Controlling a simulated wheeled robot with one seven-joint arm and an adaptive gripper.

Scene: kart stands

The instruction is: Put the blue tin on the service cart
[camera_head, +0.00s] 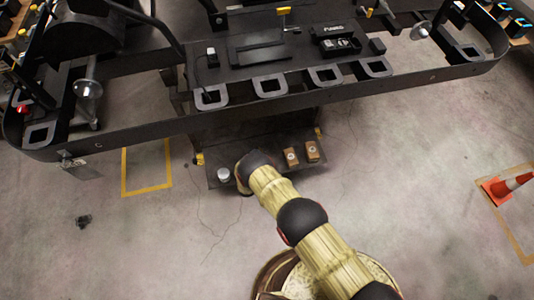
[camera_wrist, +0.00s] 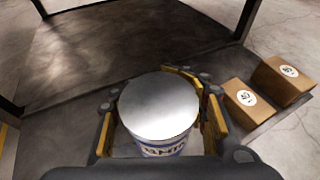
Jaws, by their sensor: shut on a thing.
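The blue tin (camera_wrist: 160,108) has a plain silver lid and a white and blue label. It stands upright between the yellow-padded fingers of my gripper (camera_wrist: 160,125), which is shut on it. In the head view a small silver-topped tin (camera_head: 223,174), apparently the same one, shows at the left end of a low dark shelf (camera_head: 268,172), just left of my wrist. My wrist hides most of the gripper there. I cannot tell whether the tin's base touches the shelf, or whether this shelf belongs to the service cart.
Two brown boxes with white round labels, one nearer (camera_wrist: 247,100) and one farther (camera_wrist: 285,78), sit right of the tin on the low shelf. A black kart frame (camera_head: 250,105) overhangs the shelf. An orange cone (camera_head: 508,185) stands at far right. The floor at left is mostly clear.

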